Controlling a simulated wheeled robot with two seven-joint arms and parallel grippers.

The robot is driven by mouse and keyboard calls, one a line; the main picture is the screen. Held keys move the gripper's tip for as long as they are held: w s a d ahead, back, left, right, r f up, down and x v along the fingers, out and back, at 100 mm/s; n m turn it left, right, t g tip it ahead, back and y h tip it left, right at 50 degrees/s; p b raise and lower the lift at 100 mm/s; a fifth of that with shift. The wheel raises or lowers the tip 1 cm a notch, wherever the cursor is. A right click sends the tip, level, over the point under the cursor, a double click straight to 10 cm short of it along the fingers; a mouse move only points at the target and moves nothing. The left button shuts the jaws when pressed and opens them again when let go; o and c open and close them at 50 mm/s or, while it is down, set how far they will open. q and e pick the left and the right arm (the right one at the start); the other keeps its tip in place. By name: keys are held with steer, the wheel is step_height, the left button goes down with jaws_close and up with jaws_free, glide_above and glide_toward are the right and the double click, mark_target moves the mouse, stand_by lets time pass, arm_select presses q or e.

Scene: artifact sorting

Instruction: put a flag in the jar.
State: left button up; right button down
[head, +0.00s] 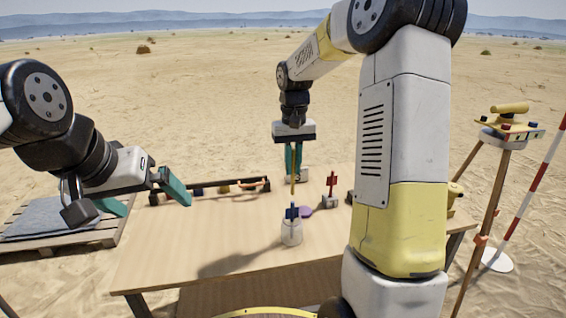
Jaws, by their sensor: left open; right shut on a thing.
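The jar (291,233) is a small pale vessel near the middle of the table. A blue flag-like piece (292,212) shows right at its mouth; I cannot tell whether it is in the jar or behind it. My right gripper (293,172) points down above the jar, its teal fingers shut on a thin yellow stick (292,186) that hangs upright toward the blue piece. Whether the two are one object is unclear. A red flag (332,181) stands upright in a small grey base behind and right of the jar. My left gripper (152,202) is open and empty at the table's left.
A purple disc (305,211) lies behind the jar. A long dark rack (225,190) lies along the back left of the wooden table (180,258). A pallet (90,238) is at left. A tripod (492,190) and a striped pole (528,191) stand at right. The front left tabletop is clear.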

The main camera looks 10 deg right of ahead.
mark_target(293, 194)
steer(key=shift+s+f, duration=0.15)
steer(key=shift+f, duration=3.1)
steer(key=shift+s+d+f, duration=0.1)
steer(key=shift+s+f, duration=0.1)
steer(key=shift+s+f, duration=0.25)
steer(key=shift+s, duration=0.05)
steer(key=shift+f, duration=0.1)
steer(key=shift+s+f, duration=0.2)
steer(key=shift+s, duration=0.15)
steer(key=shift+s+f, duration=0.35)
steer(key=shift+s+f, duration=0.5)
steer(key=shift+s, duration=0.1)
